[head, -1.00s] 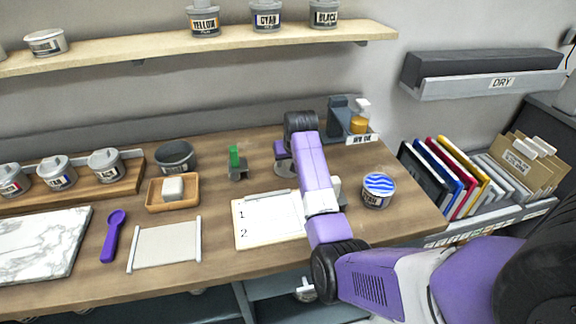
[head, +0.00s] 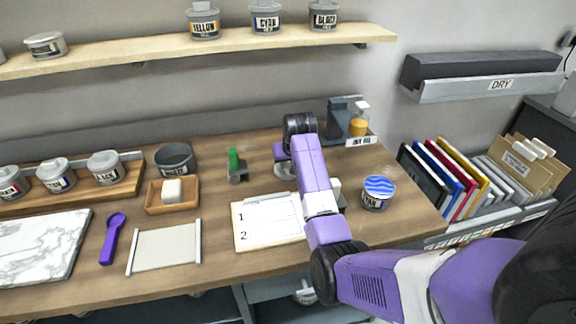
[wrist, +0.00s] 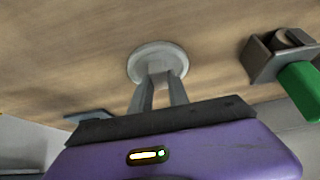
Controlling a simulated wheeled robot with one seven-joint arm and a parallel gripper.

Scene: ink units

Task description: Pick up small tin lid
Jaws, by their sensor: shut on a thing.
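The small tin lid (wrist: 150,52) is a pale grey round disc with a raised middle, seen in the wrist view against the wooden worktop. My gripper (wrist: 158,80) is shut on the lid's raised middle, one finger on each side. In the head view the lid (head: 285,171) shows as a small grey disc below my gripper (head: 284,162), partly covered by my arm. It is at or very close to the worktop; I cannot tell if there is a gap.
A green-handled tool (head: 236,165) stands just left of the lid. An ink tin with a blue-and-white top (head: 377,191) is to the right. A white numbered sheet (head: 266,222) lies in front. An ink oil caddy (head: 350,130) stands behind right.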

